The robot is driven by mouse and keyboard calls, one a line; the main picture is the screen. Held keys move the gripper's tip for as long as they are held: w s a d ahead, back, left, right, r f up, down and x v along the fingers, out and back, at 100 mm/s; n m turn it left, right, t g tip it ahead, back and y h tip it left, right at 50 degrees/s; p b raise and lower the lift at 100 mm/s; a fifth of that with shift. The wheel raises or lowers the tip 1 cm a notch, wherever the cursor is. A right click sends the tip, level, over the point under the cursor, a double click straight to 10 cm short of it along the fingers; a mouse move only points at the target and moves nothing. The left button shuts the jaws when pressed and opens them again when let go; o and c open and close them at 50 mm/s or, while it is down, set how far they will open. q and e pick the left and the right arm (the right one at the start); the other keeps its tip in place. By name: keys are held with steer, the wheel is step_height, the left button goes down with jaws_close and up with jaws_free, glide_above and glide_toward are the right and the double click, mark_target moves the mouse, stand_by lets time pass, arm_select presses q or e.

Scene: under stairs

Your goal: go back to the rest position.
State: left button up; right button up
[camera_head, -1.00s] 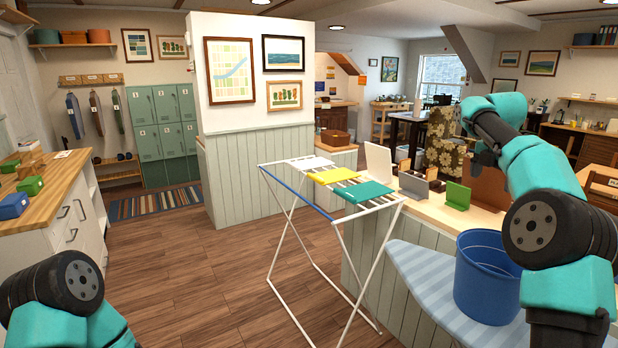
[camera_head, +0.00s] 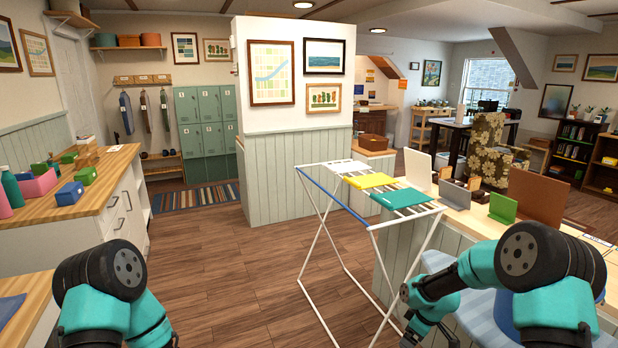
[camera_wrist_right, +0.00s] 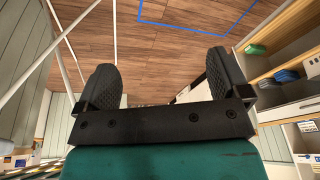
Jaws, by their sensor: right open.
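My right gripper (camera_wrist_right: 163,85) is open, with nothing between its two black fingers in the right wrist view. In the head view my right arm is bent low at the lower right, in front of the counter and beside the drying rack. My left arm shows only as links at the lower left, and its gripper is out of view.
A white folding rack (camera_head: 345,222) with white, yellow and green cloths stands in the middle, close to my right arm. A striped ironing board (camera_head: 437,262) and a blue bucket (camera_head: 503,318) are partly hidden by that arm. The wooden floor (camera_head: 225,275) is clear left of the rack.

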steer(key=s+a+f+m, duration=0.3)
steer(key=s+f+m, duration=0.1)
steer(key=s, duration=0.5)
steer(key=s+a+f+m, duration=0.3)
steer(key=s+f+m, duration=0.1)
steer(key=s, duration=0.5)
steer(key=s+a+f+m+y, duration=0.1)
steer(key=s+a+f+m, duration=0.2)
steer(key=s, duration=0.7)
steer(key=shift+f+m+g, duration=0.4)
steer(key=shift+f, duration=0.5)
